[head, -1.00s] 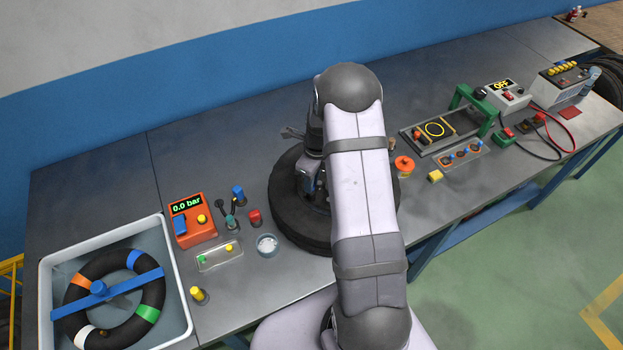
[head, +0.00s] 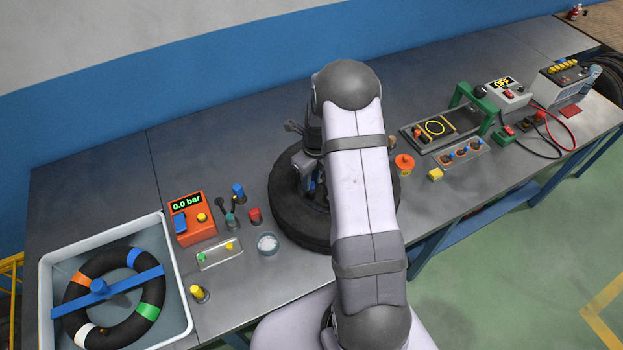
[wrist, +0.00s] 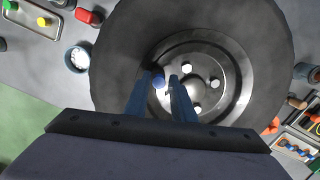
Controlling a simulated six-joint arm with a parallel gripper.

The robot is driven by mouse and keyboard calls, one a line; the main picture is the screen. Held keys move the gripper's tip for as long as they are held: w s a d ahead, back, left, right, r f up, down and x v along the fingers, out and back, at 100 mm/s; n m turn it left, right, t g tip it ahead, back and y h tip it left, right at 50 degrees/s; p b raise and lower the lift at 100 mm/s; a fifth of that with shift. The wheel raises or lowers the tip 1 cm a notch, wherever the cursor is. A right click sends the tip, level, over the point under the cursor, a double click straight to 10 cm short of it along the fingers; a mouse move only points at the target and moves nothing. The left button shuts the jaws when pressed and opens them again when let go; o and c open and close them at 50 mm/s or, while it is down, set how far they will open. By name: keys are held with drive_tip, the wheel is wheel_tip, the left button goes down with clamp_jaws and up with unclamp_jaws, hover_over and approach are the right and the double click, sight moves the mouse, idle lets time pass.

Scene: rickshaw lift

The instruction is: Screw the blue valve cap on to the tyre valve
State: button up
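The tyre (head: 288,218) lies flat on the bench, partly hidden by my arm in the head view. In the wrist view, the tyre (wrist: 115,85) surrounds a dark metal wheel with several bolts. My gripper (wrist: 160,76) is over the inner edge of the tyre, at the left of the wheel. Its two blue fingers stand apart. The blue valve cap (wrist: 158,82) is between the fingertips, close to the left finger, with a narrow gap showing at the right one. The tyre valve is hidden, so I cannot tell whether the cap sits on it.
A small bowl (head: 268,243) with white contents and a red-capped item (head: 255,216) stand left of the tyre. Farther left are an orange gauge reading 0.0 bar (head: 190,218), a clear tray (head: 219,254) and a water tub (head: 182,300). An orange reel (head: 404,164) stands to the right.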

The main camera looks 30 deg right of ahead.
drive_tip(key=n, duration=0.5)
drive_tip(key=shift+f+b, duration=0.1)
drive_tip(key=shift+b, duration=0.3)
drive_tip(key=n, duration=0.5)
drive_tip(key=shift+g+y+b, duration=0.3)
drive_tip(key=shift+g+y, duration=0.1)
drive_tip(key=n, duration=0.8)
drive_tip(key=shift+g+b, duration=0.35)
drive_tip(key=shift+g, duration=0.05)
drive_tip(key=c, duration=0.6)
drive_tip(key=shift+o, duration=0.2)
